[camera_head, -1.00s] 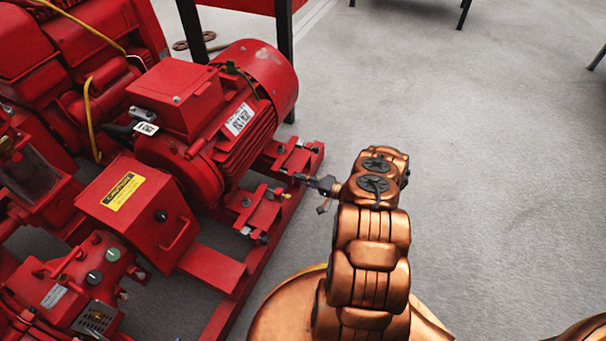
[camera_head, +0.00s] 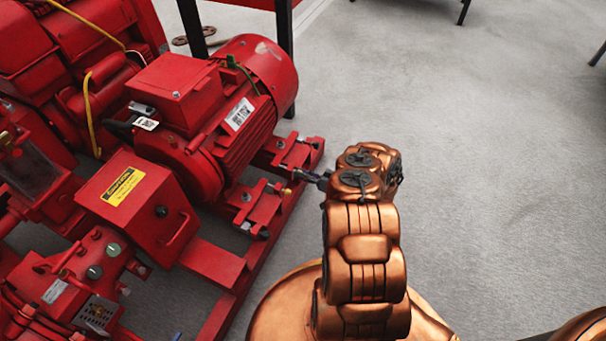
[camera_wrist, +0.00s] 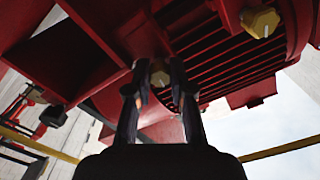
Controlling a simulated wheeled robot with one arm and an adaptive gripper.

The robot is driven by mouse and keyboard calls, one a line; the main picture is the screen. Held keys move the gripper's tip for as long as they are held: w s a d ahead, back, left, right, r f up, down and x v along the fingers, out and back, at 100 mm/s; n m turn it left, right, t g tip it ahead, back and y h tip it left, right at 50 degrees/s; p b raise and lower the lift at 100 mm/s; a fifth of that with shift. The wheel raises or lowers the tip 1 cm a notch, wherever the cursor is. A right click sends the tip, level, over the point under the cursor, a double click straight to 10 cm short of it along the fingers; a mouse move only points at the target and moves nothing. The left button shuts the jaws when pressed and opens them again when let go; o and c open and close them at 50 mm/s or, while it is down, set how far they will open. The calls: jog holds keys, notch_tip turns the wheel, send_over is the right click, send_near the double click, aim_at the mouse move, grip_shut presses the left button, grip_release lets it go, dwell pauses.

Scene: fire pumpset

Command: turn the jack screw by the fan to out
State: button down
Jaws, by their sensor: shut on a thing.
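The red motor (camera_head: 232,128) sits on a red base frame, with its rounded fan cover (camera_head: 268,72) at the far end. My gripper (camera_head: 305,175) reaches in from the right, beside the motor foot at the fan end. In the wrist view, the two dark fingers (camera_wrist: 158,82) are shut on the jack screw by the fan (camera_wrist: 160,72), whose yellowish head shows between their tips. In the head view this screw is mostly hidden by the fingers. Another brass-coloured screw (camera_head: 286,192) stands nearer the camera, apart from the gripper.
A red box with a yellow label (camera_head: 139,200) stands left of the motor. The base rail (camera_head: 262,245) runs along the near side. A dark table leg (camera_head: 287,58) rises behind the fan cover. The grey floor (camera_head: 480,150) at right is open.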

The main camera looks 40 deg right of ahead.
jog(key=shift+n, duration=0.4)
jog(key=c, duration=1)
grip_release()
jog(key=shift+s, duration=0.1)
jog(key=v, duration=1.1)
jog(key=shift+s+d, duration=0.3)
